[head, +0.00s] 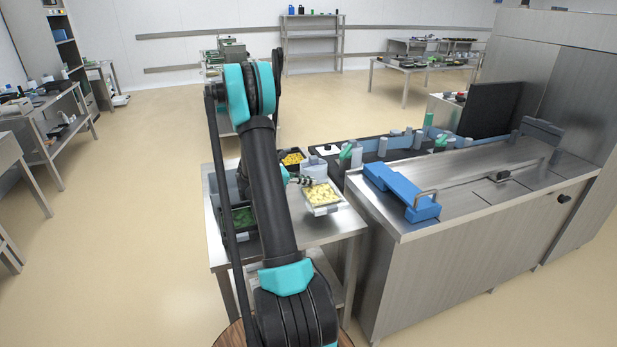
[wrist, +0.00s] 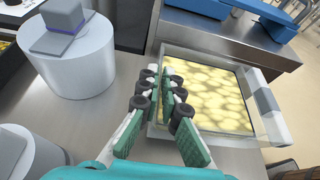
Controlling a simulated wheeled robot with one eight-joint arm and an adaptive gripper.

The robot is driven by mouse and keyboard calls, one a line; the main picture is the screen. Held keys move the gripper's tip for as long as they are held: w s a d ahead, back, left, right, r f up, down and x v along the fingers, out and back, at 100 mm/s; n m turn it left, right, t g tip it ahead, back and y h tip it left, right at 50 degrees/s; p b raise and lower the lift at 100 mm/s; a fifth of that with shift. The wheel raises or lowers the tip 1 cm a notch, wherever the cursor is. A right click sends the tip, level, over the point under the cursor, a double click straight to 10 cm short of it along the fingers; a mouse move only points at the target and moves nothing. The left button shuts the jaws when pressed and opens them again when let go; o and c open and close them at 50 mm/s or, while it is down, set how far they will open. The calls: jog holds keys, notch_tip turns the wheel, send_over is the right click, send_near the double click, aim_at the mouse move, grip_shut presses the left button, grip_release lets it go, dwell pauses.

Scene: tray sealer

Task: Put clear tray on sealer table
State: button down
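The clear tray (head: 323,211), filled with pale yellow pieces, is at the right end of a steel side table in the head view. It also shows in the wrist view (wrist: 206,50), to the right of my fingers. My gripper (wrist: 160,82) has its fingers close together on either side of the tray's left wall and looks shut on it. In the head view my gripper (head: 303,181) is at the tray's far left edge. I cannot tell whether the tray touches the table. The steel sealer counter (head: 480,190) stands to the right, with a blue block on top.
The side table (head: 310,232) also holds a dark tray of green pieces (head: 238,222), a tray of yellow-orange pieces (head: 291,158) and white canisters, one large (wrist: 82,65) left of my fingers. A blue bar (head: 402,190) lies along the counter's near left edge.

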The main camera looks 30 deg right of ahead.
aim_at(308, 190)
jog(key=shift+f, duration=2.2)
jog(key=c, duration=1.6)
grip_release()
jog(key=shift+c, duration=0.2)
jog(key=shift+o, duration=0.3)
jog(key=o, duration=0.5)
jog(key=shift+a+r, duration=0.1)
